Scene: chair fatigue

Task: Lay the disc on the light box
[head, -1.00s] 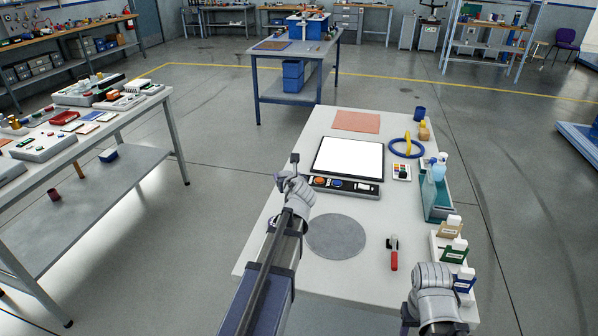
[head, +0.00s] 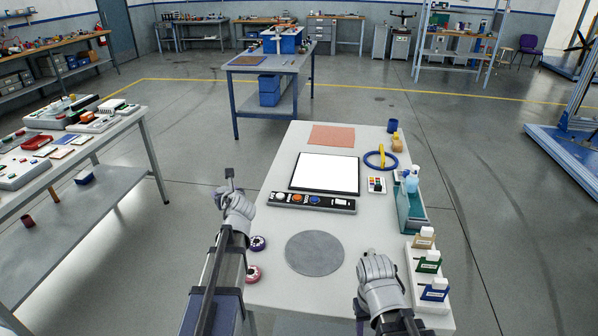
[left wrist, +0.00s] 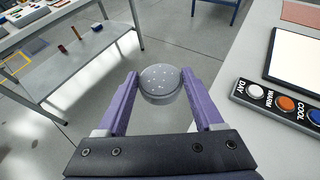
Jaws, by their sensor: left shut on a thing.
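The disc (left wrist: 161,84) is small, round and grey with pale specks. In the left wrist view it sits between the two purple fingers of my left gripper (head: 230,186), which is shut on it. The gripper holds it beyond the table's left edge, with floor below. The light box (head: 325,173) has a bright white panel in a black frame and stands on the table, right of the left gripper; part of it shows in the left wrist view (left wrist: 303,58). My right gripper (head: 377,268) is over the table's near right part; its fingers cannot be made out.
A control strip (head: 311,202) with knobs lies before the light box. A grey round mat (head: 314,253) lies nearer, with two small rolls at the left edge.

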